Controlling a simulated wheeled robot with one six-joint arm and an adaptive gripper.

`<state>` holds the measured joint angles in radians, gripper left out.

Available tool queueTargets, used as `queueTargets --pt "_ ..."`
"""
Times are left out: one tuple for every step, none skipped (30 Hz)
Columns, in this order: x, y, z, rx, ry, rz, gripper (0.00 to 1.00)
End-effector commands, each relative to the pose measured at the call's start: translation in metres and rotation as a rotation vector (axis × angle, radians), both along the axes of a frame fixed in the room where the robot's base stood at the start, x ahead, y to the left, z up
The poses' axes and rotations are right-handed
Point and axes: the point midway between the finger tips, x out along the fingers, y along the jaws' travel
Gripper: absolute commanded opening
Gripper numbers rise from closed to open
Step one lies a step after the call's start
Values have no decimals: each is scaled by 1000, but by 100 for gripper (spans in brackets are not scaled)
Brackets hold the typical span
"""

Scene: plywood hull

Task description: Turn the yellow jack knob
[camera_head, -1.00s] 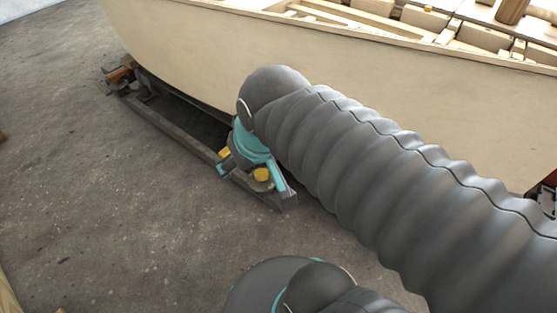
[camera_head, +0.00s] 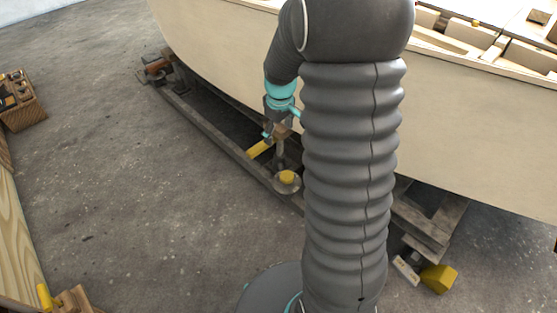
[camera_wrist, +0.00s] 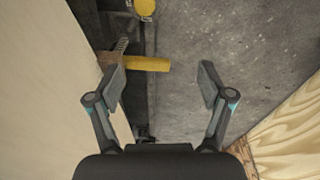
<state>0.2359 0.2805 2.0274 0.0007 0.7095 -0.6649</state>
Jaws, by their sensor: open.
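Two yellow parts show at the cradle below the hull; I cannot tell for sure which one is the jack knob. One is a yellow bar (camera_head: 260,148), sticking out from the jack; it also shows in the wrist view (camera_wrist: 147,63). The other is a round yellow knob (camera_head: 287,177) on a round grey plate, seen at the top of the wrist view (camera_wrist: 145,7). My gripper (camera_wrist: 162,72) is open and empty. In the wrist view the bar's free end appears between its fingertips, seemingly beyond them. In the head view my arm partly hides the gripper.
The pale plywood hull (camera_head: 430,155) stands close beside the jack, and the dark cradle rail (camera_head: 205,122) runs along the floor. A yellow block (camera_head: 439,278) lies at lower right. A wooden box (camera_head: 20,100) stands at far left. The concrete floor (camera_head: 130,200) between is clear.

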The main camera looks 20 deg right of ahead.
Motion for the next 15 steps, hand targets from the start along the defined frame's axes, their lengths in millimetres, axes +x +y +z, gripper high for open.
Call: queueTargets --pt "8 -9 -22 3 27 17 80" --pt "11 -13 -33 4 39 31 80" --pt "16 -19 -47 5 51 46 80" --pt "19 -23 -57 7 61 58 80" --pt "22 -27 -67 8 70 70 80" --pt "25 -31 -79 10 82 83 80" --pt "27 -35 -87 11 89 93 80" --pt "29 -38 -95 13 95 101 80" --pt "30 -41 -104 15 102 112 80" --pt "32 -43 -110 15 107 119 80" --pt "33 -45 -115 16 110 125 80" --pt "33 -47 -121 18 115 132 80" --pt "34 -48 -124 19 118 135 80" --pt "34 -49 -127 19 120 138 80" --pt "34 -50 -130 19 122 142 80"
